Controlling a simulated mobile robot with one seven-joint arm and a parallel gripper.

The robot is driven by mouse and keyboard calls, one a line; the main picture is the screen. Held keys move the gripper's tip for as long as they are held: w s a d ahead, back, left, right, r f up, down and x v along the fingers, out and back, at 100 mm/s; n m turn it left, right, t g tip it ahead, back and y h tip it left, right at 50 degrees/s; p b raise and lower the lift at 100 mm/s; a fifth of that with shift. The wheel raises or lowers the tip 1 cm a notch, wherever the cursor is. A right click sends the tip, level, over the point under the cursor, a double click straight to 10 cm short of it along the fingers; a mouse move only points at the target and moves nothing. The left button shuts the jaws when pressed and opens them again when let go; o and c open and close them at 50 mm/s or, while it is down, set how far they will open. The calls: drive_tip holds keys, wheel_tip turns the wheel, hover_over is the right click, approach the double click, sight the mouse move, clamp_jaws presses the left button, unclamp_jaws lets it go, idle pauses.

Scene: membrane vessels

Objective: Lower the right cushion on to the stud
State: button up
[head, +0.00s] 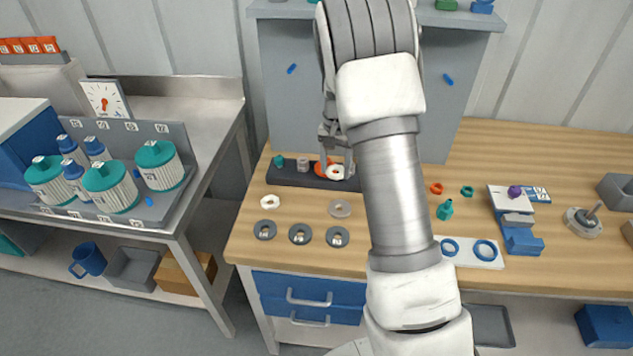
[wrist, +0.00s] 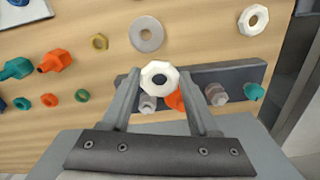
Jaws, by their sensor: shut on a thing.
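My gripper (wrist: 160,78) is shut on a white octagonal ring (wrist: 160,73), apparently the cushion. In the wrist view the ring lies between the fingertips, with its dark hole facing the camera. In the head view the white ring (head: 336,173) overlaps the right end of a dark rack (head: 290,181); I cannot tell its height above it. An orange piece (wrist: 173,101) and a grey piece (wrist: 147,104) show behind the ring. I cannot tell which piece is the stud. Three grey discs with pale centres, one of them the right disc (head: 337,237), lie at the bench front.
A second white ring (head: 269,201) and a flat grey washer (head: 340,208) lie in front of the rack. The rack also bears a teal piece (head: 279,160) and another grey piece (head: 303,164). A tray with blue rings (head: 468,252) lies right of my arm.

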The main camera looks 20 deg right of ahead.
drive_tip(key=shift+w+d+r, duration=0.1)
drive_tip(key=shift+d+r, duration=0.2)
drive_tip(key=shift+d, duration=0.25)
drive_tip(key=shift+w+d+r, duration=0.1)
drive_tip(key=shift+d+r, duration=0.2)
drive_tip(key=shift+d, duration=0.2)
drive_tip(key=shift+d+r, duration=0.35)
drive_tip(key=shift+r, duration=0.15)
drive_tip(key=shift+r+p, duration=1.4)
drive_tip(key=shift+r, duration=0.4)
drive_tip(key=shift+d, duration=0.1)
